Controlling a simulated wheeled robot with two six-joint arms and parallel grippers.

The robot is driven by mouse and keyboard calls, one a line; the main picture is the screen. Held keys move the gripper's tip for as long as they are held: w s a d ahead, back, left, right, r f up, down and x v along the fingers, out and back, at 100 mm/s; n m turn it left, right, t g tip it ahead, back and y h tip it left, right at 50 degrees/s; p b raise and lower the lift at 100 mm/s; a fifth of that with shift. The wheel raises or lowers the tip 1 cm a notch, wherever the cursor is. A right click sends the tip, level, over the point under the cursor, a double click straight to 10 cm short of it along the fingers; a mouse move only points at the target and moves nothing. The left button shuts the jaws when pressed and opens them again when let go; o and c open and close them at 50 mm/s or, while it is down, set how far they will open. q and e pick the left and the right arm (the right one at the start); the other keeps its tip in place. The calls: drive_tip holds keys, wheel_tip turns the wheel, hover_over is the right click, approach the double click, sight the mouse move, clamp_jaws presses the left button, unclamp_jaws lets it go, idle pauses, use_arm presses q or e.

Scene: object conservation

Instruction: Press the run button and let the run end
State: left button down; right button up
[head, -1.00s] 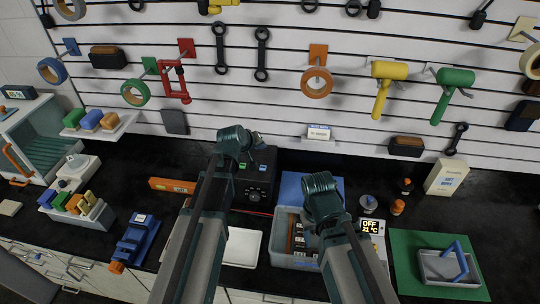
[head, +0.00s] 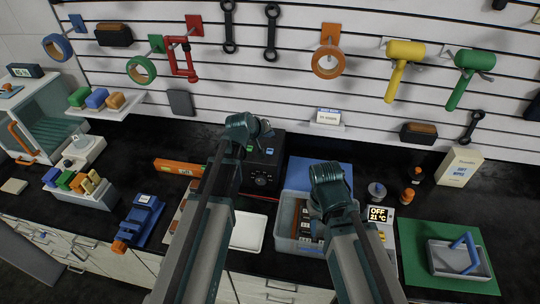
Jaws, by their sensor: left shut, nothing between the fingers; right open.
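A black box (head: 264,171) with a dial on its front stands on the dark bench, left of centre. A small green label or button (head: 249,149) and a bluish one (head: 268,151) show on its upper part; I cannot read which is the run button. My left gripper (head: 264,131) is shut and empty, at the box's upper rear in the picture; its arm hides the box's left side. I cannot tell whether it touches the box. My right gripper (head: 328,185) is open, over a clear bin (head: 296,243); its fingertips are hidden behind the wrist.
A blue clamp-like tool (head: 140,222) lies left. A slatted wall with hung tools rises behind.

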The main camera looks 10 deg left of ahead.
sight(271, 150)
use_arm(q)
drive_tip(key=shift+f+b, duration=2.15)
drive_tip(key=shift+f, duration=0.5)
use_arm(e)
drive_tip(key=shift+f, duration=2.6)
use_arm(q)
drive_tip(key=shift+f, duration=0.1)
use_arm(e)
drive_tip(key=shift+f, duration=0.1)
use_arm(q)
drive_tip(key=shift+f+b, duration=0.3)
drive_tip(key=shift+b, duration=0.1)
use_arm(e)
drive_tip(key=shift+f, duration=0.35)
use_arm(q)
drive_tip(key=shift+f, duration=0.2)
use_arm(e)
drive_tip(key=shift+f, duration=0.15)
